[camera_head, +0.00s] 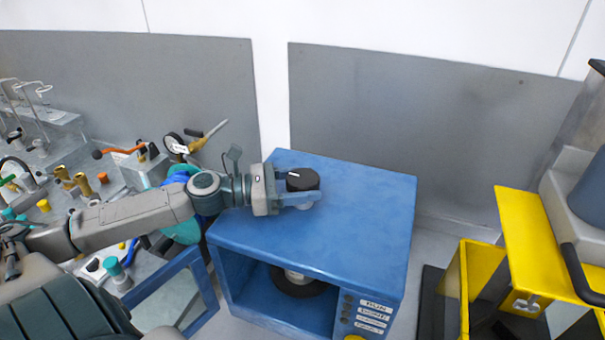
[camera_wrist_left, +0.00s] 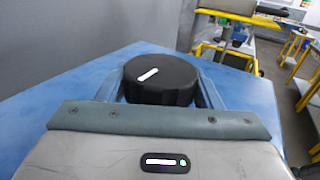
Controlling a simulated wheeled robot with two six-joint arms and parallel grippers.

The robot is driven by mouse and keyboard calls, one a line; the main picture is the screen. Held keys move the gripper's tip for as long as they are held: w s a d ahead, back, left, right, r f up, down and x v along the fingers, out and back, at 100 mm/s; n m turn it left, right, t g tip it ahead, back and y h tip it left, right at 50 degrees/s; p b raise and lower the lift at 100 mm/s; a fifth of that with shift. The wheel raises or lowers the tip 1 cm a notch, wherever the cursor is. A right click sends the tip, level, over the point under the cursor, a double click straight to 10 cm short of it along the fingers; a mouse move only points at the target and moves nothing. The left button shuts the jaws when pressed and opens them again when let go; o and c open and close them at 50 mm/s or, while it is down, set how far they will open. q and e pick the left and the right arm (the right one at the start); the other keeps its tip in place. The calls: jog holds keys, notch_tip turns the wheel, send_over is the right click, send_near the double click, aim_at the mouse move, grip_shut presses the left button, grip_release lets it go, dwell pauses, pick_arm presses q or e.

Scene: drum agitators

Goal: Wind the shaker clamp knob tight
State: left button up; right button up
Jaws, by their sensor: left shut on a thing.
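The clamp knob (camera_head: 303,179) is a black round knob with a white line on its top. It stands on the top of the blue shaker cabinet (camera_head: 345,215). My left gripper (camera_head: 300,194) comes in from the left and is shut on the knob's sides. In the left wrist view the knob (camera_wrist_left: 160,79) sits between the two fingers, its white line slanting up to the right. Inside the cabinet's open front, a dark round part (camera_head: 297,281) with a light centre shows below the knob. My right gripper is not in view.
The cabinet's blue door (camera_head: 172,290) stands open at its left front. A bench crowded with tools and fittings (camera_head: 85,190) is at the left. A yellow frame (camera_head: 530,240) stands at the right. Grey wall panels (camera_head: 400,130) are behind; most of the cabinet top is clear.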

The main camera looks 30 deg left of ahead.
pick_arm(q)
jog(key=shift+f+m+g+h+b, duration=0.1)
jog(key=shift+m+g+h+b, duration=0.55)
jog(key=shift+m+g+h, duration=0.35)
jog(key=shift+m+g+h+b, duration=0.3)
jog(key=shift+m+g+b, duration=0.2)
jog(key=shift+g, duration=0.4)
jog(key=o, duration=1)
jog(key=shift+c, duration=0.2)
